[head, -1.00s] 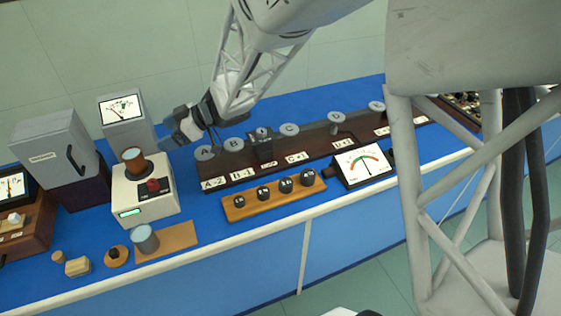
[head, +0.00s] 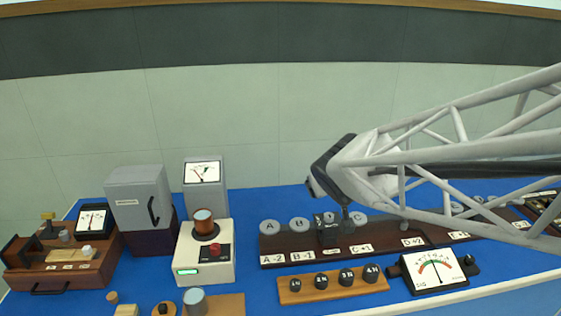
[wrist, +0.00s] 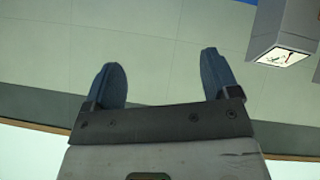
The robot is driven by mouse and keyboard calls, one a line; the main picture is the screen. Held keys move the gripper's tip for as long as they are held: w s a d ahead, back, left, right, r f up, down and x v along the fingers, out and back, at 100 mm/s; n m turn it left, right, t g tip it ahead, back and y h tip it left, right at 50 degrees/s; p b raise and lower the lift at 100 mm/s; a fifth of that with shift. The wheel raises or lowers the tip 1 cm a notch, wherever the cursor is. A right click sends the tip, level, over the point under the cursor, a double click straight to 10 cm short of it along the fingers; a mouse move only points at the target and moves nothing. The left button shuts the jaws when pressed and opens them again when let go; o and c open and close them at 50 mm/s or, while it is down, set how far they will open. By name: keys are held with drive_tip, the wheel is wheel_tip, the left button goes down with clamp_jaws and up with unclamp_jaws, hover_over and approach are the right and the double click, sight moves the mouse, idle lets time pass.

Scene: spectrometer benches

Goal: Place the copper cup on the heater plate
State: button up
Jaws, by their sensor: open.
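The copper cup (head: 203,222) stands upright on the dark round heater plate (head: 206,235), on top of a white heater box (head: 190,257) with a red knob and a green display. My gripper (wrist: 163,88) is open in the wrist view, with its two blue fingers wide apart and nothing between them. In the head view my wrist is above the lettered rack, to the right of the cup and clear of it. The fingers are mostly hidden there.
A grey cup (head: 195,301) stands on a wooden board in front of the heater. A grey box (head: 138,197) and a meter (head: 204,173) stand behind it. A dark rack (head: 285,250) with lettered discs and a weight block (head: 310,287) lie to the right.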

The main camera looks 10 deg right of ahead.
drive_tip(key=s+f+m+g+y, duration=0.1)
drive_tip(key=s+g, duration=0.6)
drive_tip(key=s, duration=1.5)
drive_tip(key=shift+s+a+f+m, duration=0.25)
drive_tip(key=shift+f+m, duration=0.45)
drive_tip(key=shift+m, duration=0.5)
